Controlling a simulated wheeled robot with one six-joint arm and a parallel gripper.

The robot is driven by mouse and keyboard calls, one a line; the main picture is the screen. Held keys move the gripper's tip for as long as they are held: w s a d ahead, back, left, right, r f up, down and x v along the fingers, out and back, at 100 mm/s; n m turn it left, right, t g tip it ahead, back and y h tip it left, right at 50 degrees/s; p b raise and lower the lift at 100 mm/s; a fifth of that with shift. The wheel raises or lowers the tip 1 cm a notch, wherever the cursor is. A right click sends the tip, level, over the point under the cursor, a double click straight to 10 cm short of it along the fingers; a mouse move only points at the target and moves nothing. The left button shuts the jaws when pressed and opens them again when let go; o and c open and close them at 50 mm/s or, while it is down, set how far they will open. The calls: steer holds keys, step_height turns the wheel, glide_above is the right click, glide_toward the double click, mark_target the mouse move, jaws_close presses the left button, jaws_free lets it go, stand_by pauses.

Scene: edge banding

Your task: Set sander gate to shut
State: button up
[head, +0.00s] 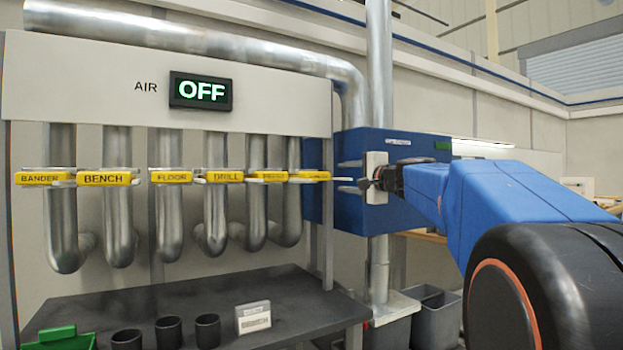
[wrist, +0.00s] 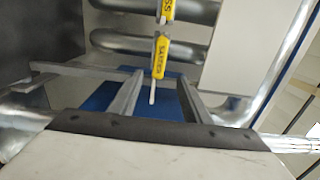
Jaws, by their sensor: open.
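The sander gate's yellow handle (head: 309,175) is the rightmost in the row in the head view, its label small and seen at an angle. In the wrist view the yellow SANDER handle (wrist: 158,58) lies ahead, with a pale rod running from it toward me. My gripper (wrist: 158,82) is open, one finger on each side of the rod, with gaps on both sides. In the head view my gripper (head: 346,179) is just right of the sander handle, pointing left at it. I cannot tell how deep the rod sits between the fingers.
Other yellow handles include BANDER (head: 42,177), BENCH (head: 104,179), FLOOR (head: 171,176) and DRILL (head: 224,177), on metal pipes. The AIR display (head: 201,91) reads OFF. A dark table (head: 180,300) below holds black cups and a BENCH card (head: 253,317). A blue box (head: 348,215) stands behind my gripper.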

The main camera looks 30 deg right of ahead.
mark_target(318, 177)
steer(key=w, duration=1.6)
steer(key=shift+a, duration=0.25)
steer(key=shift+c, duration=0.6)
steer(key=shift+w, duration=0.1)
jaws_close()
